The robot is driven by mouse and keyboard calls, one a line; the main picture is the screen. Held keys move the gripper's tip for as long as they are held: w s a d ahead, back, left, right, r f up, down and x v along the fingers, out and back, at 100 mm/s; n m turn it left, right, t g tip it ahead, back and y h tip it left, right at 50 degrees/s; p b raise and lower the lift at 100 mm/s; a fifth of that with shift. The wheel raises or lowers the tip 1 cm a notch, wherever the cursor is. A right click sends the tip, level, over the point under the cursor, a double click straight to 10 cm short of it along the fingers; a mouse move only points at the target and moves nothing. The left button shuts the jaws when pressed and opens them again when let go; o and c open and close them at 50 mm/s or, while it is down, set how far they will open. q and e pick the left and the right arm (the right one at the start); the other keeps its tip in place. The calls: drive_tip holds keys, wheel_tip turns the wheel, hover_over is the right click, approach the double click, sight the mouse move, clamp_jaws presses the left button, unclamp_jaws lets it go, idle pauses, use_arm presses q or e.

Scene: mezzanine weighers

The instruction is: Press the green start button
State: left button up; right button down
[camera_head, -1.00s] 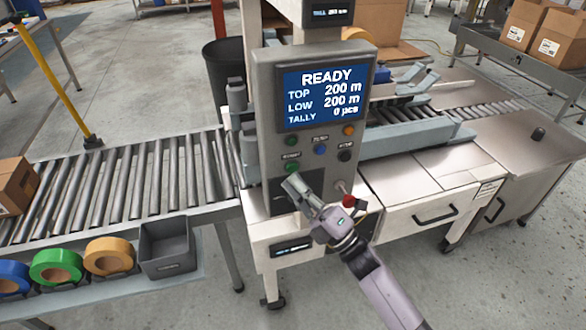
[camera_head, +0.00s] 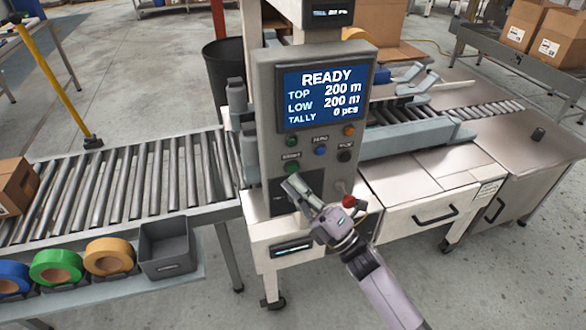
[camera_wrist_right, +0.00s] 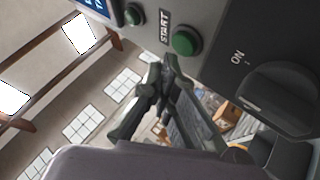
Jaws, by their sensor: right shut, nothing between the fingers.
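The green start button (camera_head: 292,167) sits on the grey control panel (camera_head: 264,110), under a START label. In the right wrist view the button (camera_wrist_right: 186,42) shows clearly beside its START label, unpressed as far as I can tell. My right gripper (camera_head: 290,182) is shut and empty, its fingertips just below the button in the head view. In the wrist view the fingertips (camera_wrist_right: 160,68) are close to the button's lower left; a small gap seems to show, but contact is hard to judge. My left gripper is not in view.
The screen (camera_head: 324,97) reads READY. Other small buttons sit nearby, with a red knob (camera_head: 348,201) right of my gripper. A black ON switch (camera_wrist_right: 285,100) is near the button in the wrist view. A roller conveyor (camera_head: 130,185) and tape rolls (camera_head: 56,267) are left.

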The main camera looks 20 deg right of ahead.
drive_tip(key=shift+w, duration=0.1)
drive_tip(key=shift+w, duration=0.35)
drive_tip(key=shift+w+b, duration=0.4)
drive_tip(key=shift+b, duration=0.15)
idle(0.4)
drive_tip(key=shift+s, duration=0.85)
drive_tip(key=s+p, duration=0.2)
drive_tip(key=s, duration=0.3)
drive_tip(key=shift+d, duration=0.1)
idle(0.3)
